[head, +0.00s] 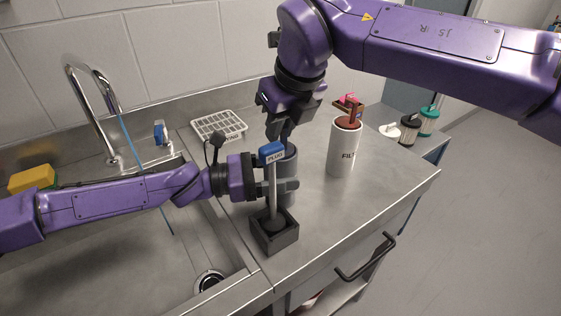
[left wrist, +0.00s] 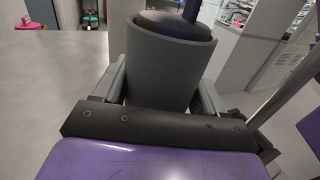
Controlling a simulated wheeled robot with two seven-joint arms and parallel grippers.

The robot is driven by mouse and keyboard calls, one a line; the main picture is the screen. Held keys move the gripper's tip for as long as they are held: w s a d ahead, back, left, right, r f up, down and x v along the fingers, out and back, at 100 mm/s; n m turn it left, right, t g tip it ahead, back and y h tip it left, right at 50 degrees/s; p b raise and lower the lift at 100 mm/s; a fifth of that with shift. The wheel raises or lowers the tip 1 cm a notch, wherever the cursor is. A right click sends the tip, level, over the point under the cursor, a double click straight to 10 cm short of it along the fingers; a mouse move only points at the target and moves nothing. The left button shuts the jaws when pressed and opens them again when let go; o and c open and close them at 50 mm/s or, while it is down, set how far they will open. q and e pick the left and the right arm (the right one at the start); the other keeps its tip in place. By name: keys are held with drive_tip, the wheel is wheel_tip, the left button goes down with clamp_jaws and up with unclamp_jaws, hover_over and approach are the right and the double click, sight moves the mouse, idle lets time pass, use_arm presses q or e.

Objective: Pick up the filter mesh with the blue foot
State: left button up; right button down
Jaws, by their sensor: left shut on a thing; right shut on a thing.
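A grey tube (head: 289,163) stands upright on the counter; it also shows in the left wrist view (left wrist: 160,75). My left gripper (head: 264,183) is shut around its side. My right gripper (head: 280,135) is above it, shut on the dark stem (left wrist: 191,9) of a dark round piece (left wrist: 172,25) seated in the tube's mouth. I cannot tell what the inside of the tube holds. No filter mesh with a blue foot can be made out. A white canister marked FILT (head: 342,150) stands to the right, with a reddish-brown handled piece (head: 348,118) in its top.
A rod with a blue PLUG label (head: 271,153) stands in a black block (head: 275,237), close in front of the tube. A white drying rack (head: 218,125) lies behind. White (head: 390,130), dark (head: 409,130) and teal (head: 429,121) pieces stand beyond the counter's right end. The sink is left.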

idle(0.8)
wheel_tip(320, 180, up, 10)
use_arm(q)
drive_tip(key=o, duration=1.2)
drive_tip(key=shift+c, duration=0.2)
